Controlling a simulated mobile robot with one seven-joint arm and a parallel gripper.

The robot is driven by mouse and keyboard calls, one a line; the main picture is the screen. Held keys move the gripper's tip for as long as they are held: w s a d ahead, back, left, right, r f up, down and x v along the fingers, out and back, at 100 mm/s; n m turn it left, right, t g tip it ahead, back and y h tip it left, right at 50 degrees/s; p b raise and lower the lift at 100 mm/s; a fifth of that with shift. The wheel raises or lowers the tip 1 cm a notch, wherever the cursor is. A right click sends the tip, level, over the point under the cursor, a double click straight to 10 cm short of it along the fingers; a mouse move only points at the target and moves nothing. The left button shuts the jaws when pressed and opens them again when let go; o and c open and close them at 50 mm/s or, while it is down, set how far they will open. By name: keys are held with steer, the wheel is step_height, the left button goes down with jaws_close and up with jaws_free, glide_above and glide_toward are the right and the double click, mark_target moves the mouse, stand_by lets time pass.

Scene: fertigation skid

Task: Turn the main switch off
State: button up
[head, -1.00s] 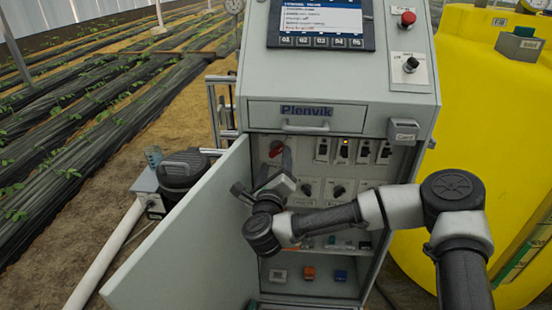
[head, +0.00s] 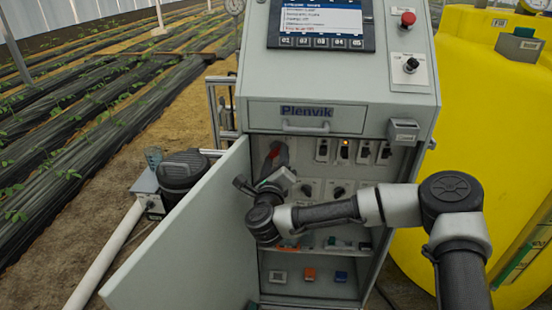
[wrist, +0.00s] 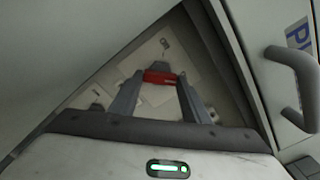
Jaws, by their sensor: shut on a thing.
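The main switch has a red handle (wrist: 160,77), on a light plate inside the open cabinet (head: 232,116). In the wrist view the handle lies between my two fingertips, and my gripper (wrist: 160,80) is shut on it. In the head view the red handle (head: 273,152) shows at the upper left of the cabinet's inner panel, partly covered by my gripper (head: 276,166).
The cabinet door (head: 190,240) stands open to the left of my arm. Breakers (head: 343,150) and black knobs (head: 338,190) sit right of the switch. A drawer (head: 306,115) is above. A yellow tank (head: 480,130) stands at the right.

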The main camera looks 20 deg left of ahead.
steer(key=shift+r+n, duration=0.1)
steer(key=shift+n, duration=0.2)
steer(key=n, duration=0.2)
steer(key=shift+n+p, duration=0.35)
steer(key=shift+n, duration=0.05)
steer(key=n, duration=0.5)
steer(key=shift+b, duration=0.35)
steer(key=n+b, duration=0.1)
steer(key=n, duration=0.3)
steer(key=shift+n+b, duration=0.35)
steer(key=shift+n, duration=0.05)
steer(key=shift+n+b, duration=1.05)
steer(key=shift+n, duration=1.25)
steer(key=o, duration=1)
steer(key=shift+o, duration=0.2)
